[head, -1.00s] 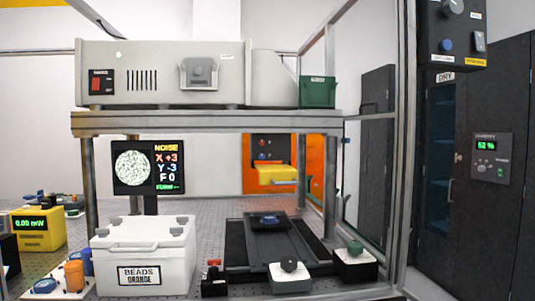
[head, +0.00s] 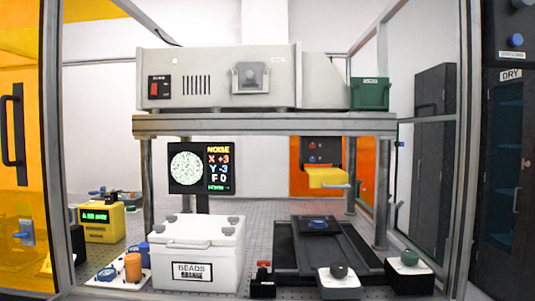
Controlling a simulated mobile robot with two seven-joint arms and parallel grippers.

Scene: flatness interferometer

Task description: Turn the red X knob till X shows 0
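A small red knob (head: 263,266) stands on a black block (head: 263,287) at the front of the table, just right of the white beads box. Its lettering is too small to read. The dark screen (head: 202,168) under the shelf shows a round speckled patch and the lines NOISE, X +3, Y -3 and F 0, with a small green line below. Neither of my grippers is in view.
The white beads box (head: 197,250) stands left of the red knob. A grey-knobbed white block (head: 340,283) and a green-knobbed block (head: 408,275) stand to its right. A dark slide stage (head: 288,262) lies behind. Frame posts (head: 467,130) flank the opening.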

